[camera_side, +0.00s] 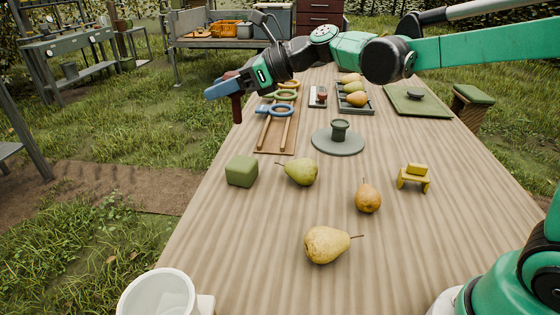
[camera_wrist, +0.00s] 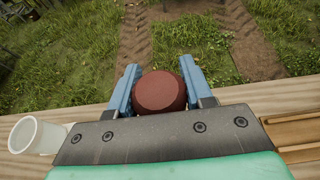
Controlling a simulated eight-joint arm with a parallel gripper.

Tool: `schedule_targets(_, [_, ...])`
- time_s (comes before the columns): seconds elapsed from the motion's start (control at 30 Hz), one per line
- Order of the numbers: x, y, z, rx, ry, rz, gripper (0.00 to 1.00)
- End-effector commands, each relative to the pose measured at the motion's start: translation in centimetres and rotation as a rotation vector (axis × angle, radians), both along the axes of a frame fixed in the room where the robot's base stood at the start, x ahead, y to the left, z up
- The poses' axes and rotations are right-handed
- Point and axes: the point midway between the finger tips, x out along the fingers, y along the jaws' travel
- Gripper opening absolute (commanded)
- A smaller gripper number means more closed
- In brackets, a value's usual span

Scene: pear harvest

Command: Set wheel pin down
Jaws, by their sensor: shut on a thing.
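The wheel pin appears to be the reddish-brown piece with a round head (camera_wrist: 160,92) between my blue fingers in the wrist view. In the side view its dark red-brown shaft (camera_side: 237,108) hangs down below my gripper (camera_side: 222,88). My gripper is shut on it, at the far left edge of the wooden table (camera_side: 245,260). In the wrist view the pin shows against grass, past the table edge. I cannot tell how high its lower end is above the table's level.
A wooden rack with ringed tools (camera_side: 275,130) lies right of the pin. A grey disc with a green knob (camera_side: 352,147), a green cube (camera_side: 242,170), several pears (camera_side: 302,171) and a yellow stand (camera_side: 413,180) are on the table. A white cup (camera_side: 158,297) stands at the near left.

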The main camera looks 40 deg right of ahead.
Motion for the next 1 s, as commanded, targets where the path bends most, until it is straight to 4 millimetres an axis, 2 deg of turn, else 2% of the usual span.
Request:
schedule_targets(0.03, [-0.9, 2.4, 0.0, 0.002, -0.001, 0.065, 0.0])
schedule_targets(0.1, [-2.0, 4.7, 0.1, 0.005, -0.003, 0.134, 0.0])
schedule_targets(0.2, [-3.3, 7.0, 0.1, 0.006, -0.006, 0.206, 0.0])
schedule_targets(0.3, [-4.0, 8.2, 0.0, 0.007, -0.008, 0.243, 0.0])
schedule_targets(0.47, [-4.2, 8.6, -2.1, 0.008, -0.009, 0.256, 0.0])
schedule_targets(0.8, [-4.1, 8.5, -10.3, 0.008, -0.009, 0.253, 0.0])
schedule_targets(1.0, [-4.2, 8.5, -14.4, 0.008, -0.009, 0.253, 0.0])
